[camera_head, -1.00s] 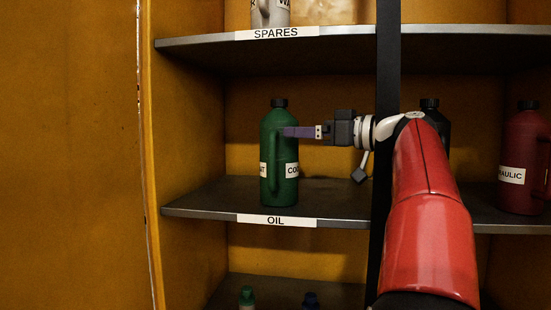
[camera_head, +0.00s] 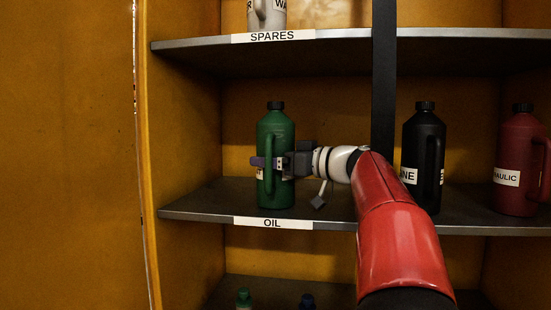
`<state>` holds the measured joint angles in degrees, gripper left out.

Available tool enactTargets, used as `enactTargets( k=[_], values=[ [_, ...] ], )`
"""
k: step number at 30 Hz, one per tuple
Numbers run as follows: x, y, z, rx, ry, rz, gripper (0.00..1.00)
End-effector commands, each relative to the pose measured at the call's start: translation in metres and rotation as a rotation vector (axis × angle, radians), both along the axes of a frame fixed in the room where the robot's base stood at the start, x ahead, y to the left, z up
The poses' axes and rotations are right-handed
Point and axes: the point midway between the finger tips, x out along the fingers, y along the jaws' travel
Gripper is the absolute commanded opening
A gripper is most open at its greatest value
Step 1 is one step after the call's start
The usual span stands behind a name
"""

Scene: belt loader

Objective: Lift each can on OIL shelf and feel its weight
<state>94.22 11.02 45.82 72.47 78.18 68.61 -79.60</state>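The green can (camera_head: 276,133) stands upright on the OIL shelf (camera_head: 190,211), its base looking level with the shelf. My gripper (camera_head: 265,162) reaches in from the right at the can's mid-height, with purple fingers across the handle. One fingertip shows left of the handle. The gripper body hides much of the can's label, and I cannot tell whether the fingers are closed on the handle. A black can (camera_head: 422,140) with a label ending in "INE" and a dark red can (camera_head: 519,145) labelled "AULIC" in part stand further right at the same level.
A dark vertical post (camera_head: 384,80) stands between the green and black cans, behind my arm. The SPARES shelf (camera_head: 200,42) is above, with a pale container (camera_head: 267,14). Bottle tops, one green-capped (camera_head: 243,298), show below. The shelf left of the green can is clear.

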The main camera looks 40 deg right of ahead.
Motion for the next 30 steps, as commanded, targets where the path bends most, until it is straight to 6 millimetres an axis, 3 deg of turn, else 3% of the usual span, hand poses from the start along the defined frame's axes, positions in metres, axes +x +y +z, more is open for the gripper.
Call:
enactTargets(
  k=[6, 22, 30],
  values=[
    [0.0004, 0.0, -0.0006, 0.0, 0.0, -0.001, 0.89],
    [0.0001, 0.0, -0.0003, 0.0, 0.0, 0.0, 0.2],
    [0.0004, 0.0009, 0.0026, -0.001, -0.003, 0.0, 0.2]
  ],
)
